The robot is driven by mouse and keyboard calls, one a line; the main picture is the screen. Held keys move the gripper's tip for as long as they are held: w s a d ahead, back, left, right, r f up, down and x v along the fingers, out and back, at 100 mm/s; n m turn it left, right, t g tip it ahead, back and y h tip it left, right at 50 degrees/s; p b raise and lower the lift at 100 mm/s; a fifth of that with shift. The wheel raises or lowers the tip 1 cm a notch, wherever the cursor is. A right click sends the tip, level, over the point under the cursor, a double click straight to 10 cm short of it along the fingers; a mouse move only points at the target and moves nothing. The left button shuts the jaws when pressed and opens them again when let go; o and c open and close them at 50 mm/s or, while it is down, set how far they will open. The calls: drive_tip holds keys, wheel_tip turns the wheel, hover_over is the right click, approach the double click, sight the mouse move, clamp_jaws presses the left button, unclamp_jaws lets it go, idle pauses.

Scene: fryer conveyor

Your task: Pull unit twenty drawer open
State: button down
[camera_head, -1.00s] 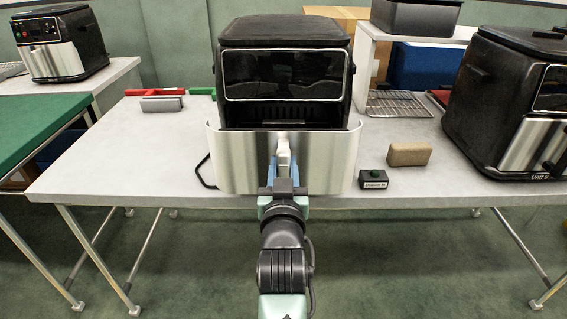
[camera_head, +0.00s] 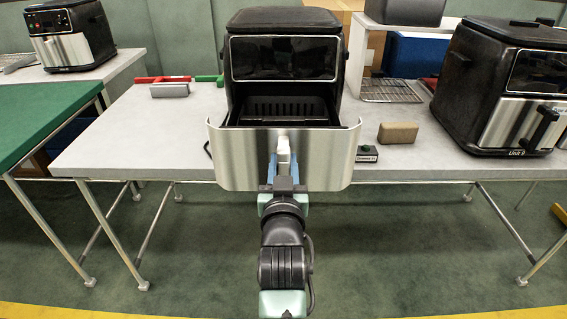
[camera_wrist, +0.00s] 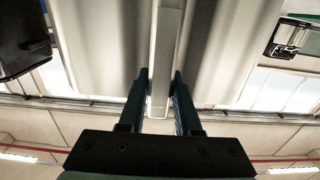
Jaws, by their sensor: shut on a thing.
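The air fryer (camera_head: 283,60) stands on the grey table in the middle of the head view. Its drawer (camera_head: 235,160) has a silver front and is slid out towards me, with the black slotted inside showing behind the front. My gripper (camera_head: 283,172) is shut on the drawer handle (camera_head: 283,146), a light upright bar. In the wrist view the two fingers of my gripper (camera_wrist: 160,85) lie either side of the handle (camera_wrist: 166,50). No unit number is readable on this fryer.
A fryer marked Unit 9 (camera_head: 500,85) stands at the right. A small labelled black box (camera_head: 367,154) and a brown block (camera_head: 398,133) lie right of the drawer. A wire rack (camera_head: 395,90) is behind them. Red and green bars (camera_head: 165,79) lie at the left. Floor before the table is clear.

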drive_tip(key=c, duration=0.6)
unclamp_jaws()
drive_tip(key=shift+s, duration=0.1)
drive_tip(key=s, duration=1.2)
drive_tip(key=shift+s+p, duration=0.4)
drive_tip(key=s+r+t+p, duration=0.3)
drive_tip(key=r+p, duration=0.2)
drive_tip(key=r, duration=1.4)
drive_tip(key=s+r+t+p, duration=0.3)
drive_tip(key=r+p, duration=0.3)
drive_tip(key=r, duration=1.3)
drive_tip(key=s+r+t+p, duration=0.3)
drive_tip(key=s+r+p, duration=0.2)
drive_tip(key=r, duration=1.4)
drive_tip(key=shift+s+p, duration=0.15)
drive_tip(key=shift+p, duration=0.5)
